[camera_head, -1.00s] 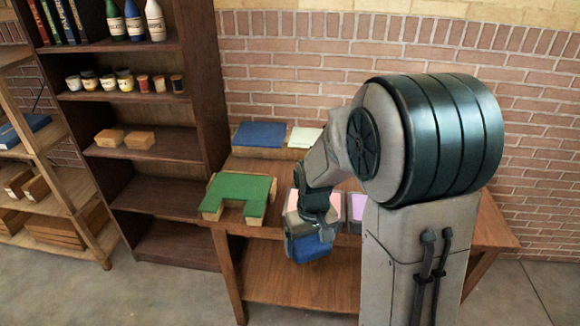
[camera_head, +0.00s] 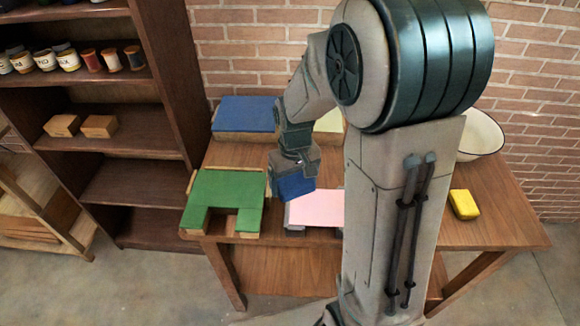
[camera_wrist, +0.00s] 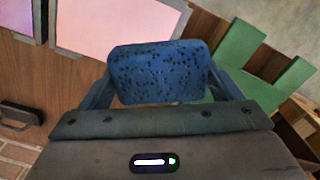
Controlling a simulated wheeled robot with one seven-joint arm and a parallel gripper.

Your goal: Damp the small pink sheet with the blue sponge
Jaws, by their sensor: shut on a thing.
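My gripper (camera_head: 298,166) is shut on the blue sponge (camera_head: 293,184). It holds the sponge above the table, between the green-topped press and the pink sheet. In the wrist view the speckled blue sponge (camera_wrist: 155,72) sits between the two fingers. The pink sheet (camera_head: 315,208) lies flat on a grey base near the table's front edge, its right side hidden by my arm. In the wrist view the pink sheet (camera_wrist: 112,25) is beyond the sponge, at upper left. I cannot tell the exact gap between sponge and sheet.
A green-topped wooden press (camera_head: 222,192) stands left of the sheet. A blue-topped block (camera_head: 245,114) and a pale sheet (camera_head: 331,121) are behind. A yellow sponge (camera_head: 464,204) and white bowl (camera_head: 482,136) are at right. A purple sheet (camera_wrist: 28,17) shows in the wrist view.

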